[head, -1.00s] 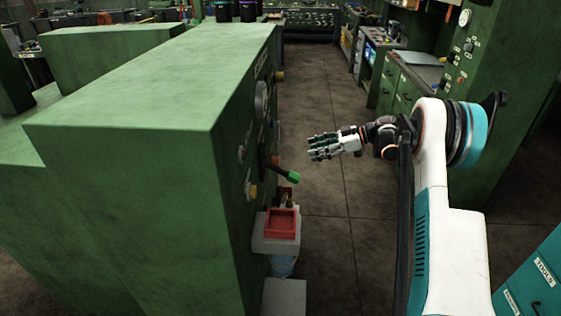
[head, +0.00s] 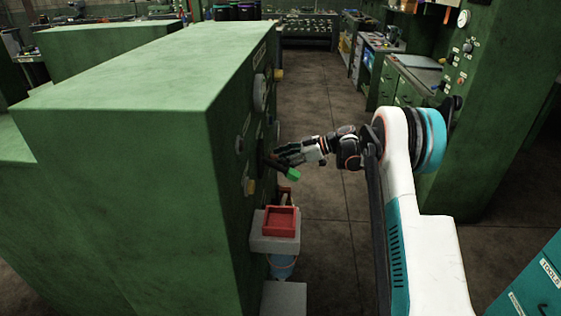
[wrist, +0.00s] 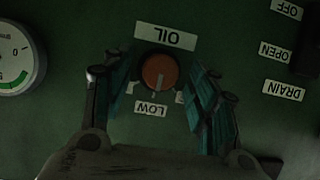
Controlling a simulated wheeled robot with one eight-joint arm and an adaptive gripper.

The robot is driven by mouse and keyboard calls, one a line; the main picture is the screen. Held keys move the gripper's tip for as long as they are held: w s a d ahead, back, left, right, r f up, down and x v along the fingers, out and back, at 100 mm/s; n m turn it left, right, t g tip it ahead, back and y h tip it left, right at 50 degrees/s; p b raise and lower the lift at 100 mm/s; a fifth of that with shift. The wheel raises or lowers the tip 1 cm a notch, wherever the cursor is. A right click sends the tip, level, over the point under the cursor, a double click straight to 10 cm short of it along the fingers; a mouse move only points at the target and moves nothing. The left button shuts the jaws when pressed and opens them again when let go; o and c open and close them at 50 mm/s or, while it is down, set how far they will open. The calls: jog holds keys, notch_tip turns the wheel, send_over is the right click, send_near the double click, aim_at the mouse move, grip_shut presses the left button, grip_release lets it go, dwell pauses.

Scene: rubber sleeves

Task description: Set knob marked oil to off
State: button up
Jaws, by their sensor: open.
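The oil knob (wrist: 158,72) is a round orange-brown dial on a green panel in the wrist view. The OIL label (wrist: 165,37) appears upside down above it and a LOW label (wrist: 150,109) below it. A pale pointer mark on the knob faces LOW. Small labels at either side of the knob are partly hidden by my fingers. My gripper (wrist: 155,88) is open, with one finger on each side of the knob; I cannot tell whether they touch it. In the head view my gripper (head: 285,155) is beside the green machine's right face, where the knob is not clearly seen.
A red tray (head: 280,221) stands lower on the machine's side. In the wrist view a gauge (wrist: 16,58) is at left and OFF, OPEN and DRAIN labels (wrist: 284,90) at right. The aisle floor (head: 325,110) is clear.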

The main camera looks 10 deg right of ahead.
jog(key=shift+a, duration=0.1)
jog(key=c, duration=1.1)
jog(key=n+t, duration=0.1)
jog(key=n, duration=0.1)
jog(key=n+t+b, duration=0.1)
jog(key=n+t, duration=0.2)
jog(key=n, duration=0.1)
jog(key=shift+s+a+f+n+t+b, duration=0.2)
jog(key=shift+s+n+t+b, duration=0.1)
jog(key=shift+s+n+b, duration=0.1)
jog(key=shift+h, duration=0.3)
